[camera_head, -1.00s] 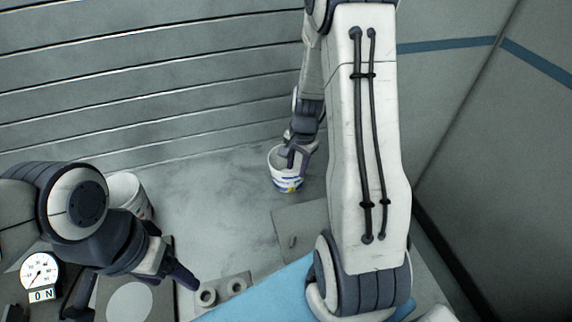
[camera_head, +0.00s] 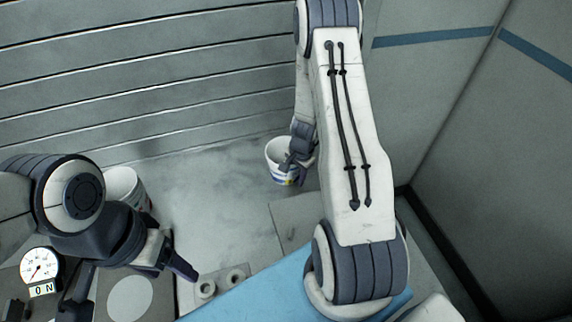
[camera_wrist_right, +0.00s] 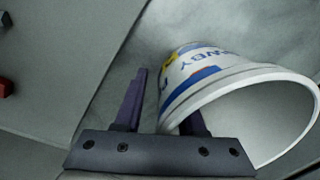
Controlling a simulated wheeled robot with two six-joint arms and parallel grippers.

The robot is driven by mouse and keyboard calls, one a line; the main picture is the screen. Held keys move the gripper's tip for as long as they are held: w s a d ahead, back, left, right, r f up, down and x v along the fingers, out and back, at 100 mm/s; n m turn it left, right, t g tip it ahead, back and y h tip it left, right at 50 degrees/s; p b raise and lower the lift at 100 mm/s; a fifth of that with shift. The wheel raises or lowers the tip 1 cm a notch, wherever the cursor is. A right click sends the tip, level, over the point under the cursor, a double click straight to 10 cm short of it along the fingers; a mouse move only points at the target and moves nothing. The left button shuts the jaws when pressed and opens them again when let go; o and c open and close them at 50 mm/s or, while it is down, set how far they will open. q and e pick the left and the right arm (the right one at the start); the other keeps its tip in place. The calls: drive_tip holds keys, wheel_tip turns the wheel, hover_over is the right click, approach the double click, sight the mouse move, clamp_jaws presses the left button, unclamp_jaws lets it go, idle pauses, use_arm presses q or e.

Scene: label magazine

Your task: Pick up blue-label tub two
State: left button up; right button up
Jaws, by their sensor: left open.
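A white tub (camera_head: 276,158) with a blue and yellow label stands on the grey surface near the slatted wall. It also shows large in the right wrist view (camera_wrist_right: 208,75), with its open mouth toward the lower right. My right gripper (camera_head: 292,170) is at the tub's near right rim. In the wrist view the right gripper (camera_wrist_right: 163,115) is open astride the tub wall, one finger outside with a gap, the other inside the mouth. A second white tub (camera_head: 122,186) stands at left, partly hidden by my left arm; its label is mostly hidden. My left gripper (camera_head: 132,296) is open and empty.
A round dial gauge (camera_head: 39,266) and a plate with a pale disc (camera_head: 130,298) lie at lower left. A small block with two round sockets (camera_head: 221,284) and a blue mat (camera_head: 262,290) are in front. Grey surface between the tubs is clear.

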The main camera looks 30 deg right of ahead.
clamp_jaws()
idle(0.3)
